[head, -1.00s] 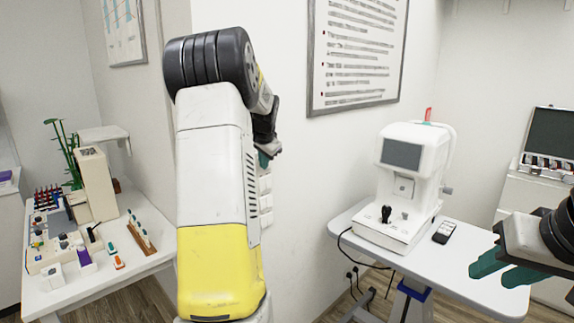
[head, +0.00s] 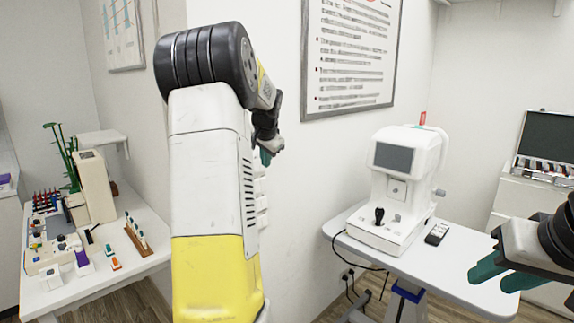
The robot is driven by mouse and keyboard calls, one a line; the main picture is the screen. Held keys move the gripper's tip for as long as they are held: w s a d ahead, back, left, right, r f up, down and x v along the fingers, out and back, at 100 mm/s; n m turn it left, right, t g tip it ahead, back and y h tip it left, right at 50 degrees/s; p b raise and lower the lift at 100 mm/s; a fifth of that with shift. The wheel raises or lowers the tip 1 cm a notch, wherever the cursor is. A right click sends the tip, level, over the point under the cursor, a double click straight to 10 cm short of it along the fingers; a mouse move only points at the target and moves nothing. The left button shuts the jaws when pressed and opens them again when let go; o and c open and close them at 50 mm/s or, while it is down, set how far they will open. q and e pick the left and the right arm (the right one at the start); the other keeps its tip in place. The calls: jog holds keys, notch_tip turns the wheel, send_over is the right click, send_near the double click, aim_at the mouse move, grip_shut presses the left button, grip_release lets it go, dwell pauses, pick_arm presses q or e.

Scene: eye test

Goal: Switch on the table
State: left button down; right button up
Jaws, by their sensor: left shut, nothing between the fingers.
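The white motorised table (head: 465,262) stands at the right against the wall. A white eye-test machine (head: 408,150) with a grey screen and a black joystick sits on it. A row of white wall fittings (head: 262,203) shows beside my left arm and is partly hidden by it; I cannot tell if one is a switch. My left gripper (head: 266,154) is shut and empty, near the wall above these fittings; I cannot tell if it touches. My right gripper (head: 488,279) is open and empty, in front of the table's right side.
A black remote (head: 437,234) lies beside the machine. Cables (head: 350,283) hang below the table near the wall. A second white table (head: 150,262) at the left holds several small items. A framed poster (head: 348,55) hangs above. An open case (head: 546,148) stands at the right.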

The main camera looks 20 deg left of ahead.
pick_arm(q)
jog(key=v, duration=0.8)
